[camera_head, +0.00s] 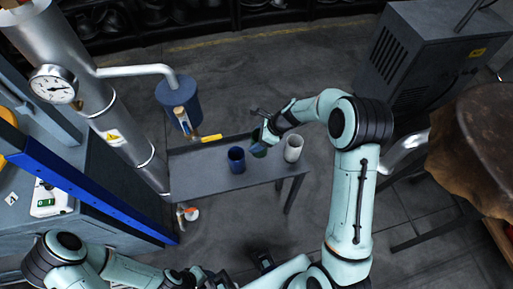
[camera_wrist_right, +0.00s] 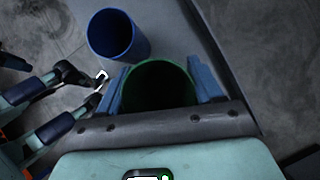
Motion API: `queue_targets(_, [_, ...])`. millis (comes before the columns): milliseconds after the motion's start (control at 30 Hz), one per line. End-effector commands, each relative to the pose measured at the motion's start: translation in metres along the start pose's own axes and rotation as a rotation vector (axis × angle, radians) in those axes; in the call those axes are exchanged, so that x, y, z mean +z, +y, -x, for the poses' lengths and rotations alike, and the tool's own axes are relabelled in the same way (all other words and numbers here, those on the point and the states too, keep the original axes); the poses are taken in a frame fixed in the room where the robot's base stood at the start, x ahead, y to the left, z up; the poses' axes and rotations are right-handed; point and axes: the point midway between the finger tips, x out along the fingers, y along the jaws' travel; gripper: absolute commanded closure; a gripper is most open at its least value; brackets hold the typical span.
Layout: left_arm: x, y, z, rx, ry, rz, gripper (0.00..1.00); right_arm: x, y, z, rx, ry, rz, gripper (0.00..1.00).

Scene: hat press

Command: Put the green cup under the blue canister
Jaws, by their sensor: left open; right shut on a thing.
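The green cup (camera_head: 259,149) is at the far side of the small grey table, between the blue cup and the white cup. My right gripper (camera_head: 262,137) is shut on it; in the right wrist view the green cup (camera_wrist_right: 158,88) sits upright between the blue fingers. I cannot tell whether its base touches the table. The blue canister (camera_head: 178,98) hangs from a pipe beyond the table's left end, with a brown and white spout piece below it. My left gripper (camera_wrist_right: 88,78) is open and empty, low in the head view, away from the cups.
The blue cup (camera_head: 236,160) stands close left of the green cup, and the white cup (camera_head: 293,148) to its right. A yellow handle (camera_head: 211,138) sticks out near the canister. The left part of the table (camera_head: 198,177) is bare. A steel column with a gauge (camera_head: 53,85) stands at left.

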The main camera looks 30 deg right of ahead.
Motion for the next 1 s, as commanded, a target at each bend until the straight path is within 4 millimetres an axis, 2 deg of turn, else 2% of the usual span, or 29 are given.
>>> queue_targets(167, [0.001, -0.001, -0.003, 0.000, -0.001, 0.000, 0.55, -0.006, 0.000, -0.010, 0.000, 0.000, 0.001, 0.68])
queue_targets(433, [0.002, -0.005, -0.011, -0.002, -0.005, 0.002, 0.55, -0.026, 0.000, -0.041, 0.001, 0.000, 0.000, 0.68])
queue_targets(833, [0.003, -0.006, -0.013, -0.002, -0.005, 0.002, 0.55, -0.029, 0.000, -0.044, 0.000, -0.001, 0.001, 0.68])
queue_targets(867, [0.003, -0.005, -0.012, -0.002, -0.005, 0.002, 0.55, -0.028, 0.000, -0.044, 0.000, -0.001, 0.001, 0.25])
queue_targets(900, [0.002, -0.005, -0.012, -0.002, -0.005, 0.002, 0.55, -0.028, 0.000, -0.044, 0.000, -0.001, 0.001, 0.12])
queue_targets(1000, [0.002, -0.005, -0.012, -0.002, -0.005, 0.002, 0.55, -0.028, 0.000, -0.043, 0.000, -0.001, 0.001, 0.09])
